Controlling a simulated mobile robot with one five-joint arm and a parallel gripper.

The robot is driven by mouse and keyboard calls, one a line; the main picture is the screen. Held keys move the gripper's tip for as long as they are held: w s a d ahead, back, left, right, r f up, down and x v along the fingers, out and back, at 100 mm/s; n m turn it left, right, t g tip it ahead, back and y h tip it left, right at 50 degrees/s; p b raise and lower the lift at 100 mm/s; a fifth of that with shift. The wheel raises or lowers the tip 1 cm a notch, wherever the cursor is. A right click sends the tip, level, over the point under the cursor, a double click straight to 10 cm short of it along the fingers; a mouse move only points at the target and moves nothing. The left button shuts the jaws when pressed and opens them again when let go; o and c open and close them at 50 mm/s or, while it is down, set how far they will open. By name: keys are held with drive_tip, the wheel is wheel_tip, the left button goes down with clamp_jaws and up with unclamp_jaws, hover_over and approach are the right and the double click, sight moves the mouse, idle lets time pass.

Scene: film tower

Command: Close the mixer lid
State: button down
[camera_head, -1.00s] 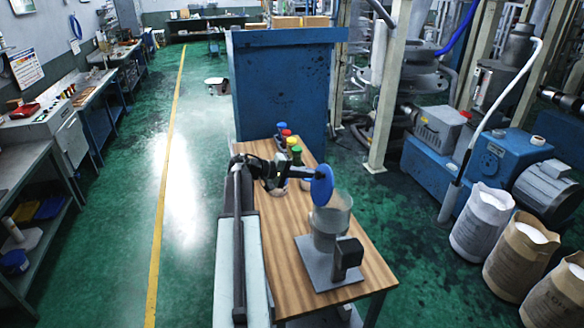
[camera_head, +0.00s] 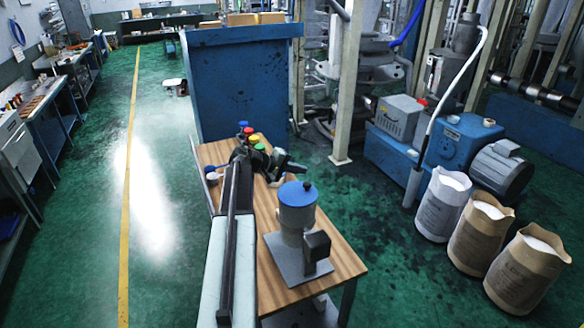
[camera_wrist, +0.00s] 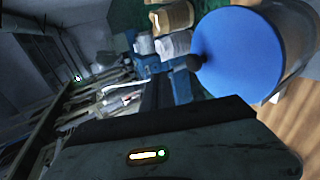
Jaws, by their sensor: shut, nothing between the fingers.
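The mixer (camera_head: 297,218) stands on the wooden table, a grey cylinder on a grey base plate with a dark block at its side. Its blue lid (camera_head: 296,192) lies flat on top of the cylinder, with a small dark knob, and looks shut. In the wrist view the blue lid (camera_wrist: 236,52) and its dark knob fill the upper right, close by. My gripper (camera_head: 285,168) is just behind the mixer, apart from the lid and holding nothing. Its fingertips are small and dark in the head view and out of sight in the wrist view.
The wooden table (camera_head: 335,262) also carries several bottles with coloured caps (camera_head: 255,141) behind my arm. A tall blue cabinet (camera_head: 240,85) stands behind the table. Open sacks (camera_head: 480,232) and a blue machine (camera_head: 455,145) stand to the right. Green floor is free on the left.

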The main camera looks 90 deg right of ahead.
sight(309, 184)
drive_tip(key=shift+s+d+f+b, duration=0.3)
drive_tip(key=shift+s+f+b, duration=0.35)
drive_tip(key=shift+f+b, duration=0.15)
drive_tip(key=shift+s+d+f+b, duration=0.3)
drive_tip(key=shift+s+f+b, duration=0.4)
drive_tip(key=shift+f, duration=0.25)
drive_tip(key=shift+s+d+f+b, duration=0.3)
drive_tip(key=shift+s+f+b, duration=0.25)
drive_tip(key=shift+f+b, duration=0.3)
drive_tip(key=shift+w+r+p, duration=0.1)
drive_tip(key=shift+r+p, duration=0.45)
wheel_tip(309, 184, up, 13)
drive_tip(key=p, duration=1.3)
drive_tip(key=shift+s, duration=0.45)
drive_tip(key=shift+f, duration=0.1)
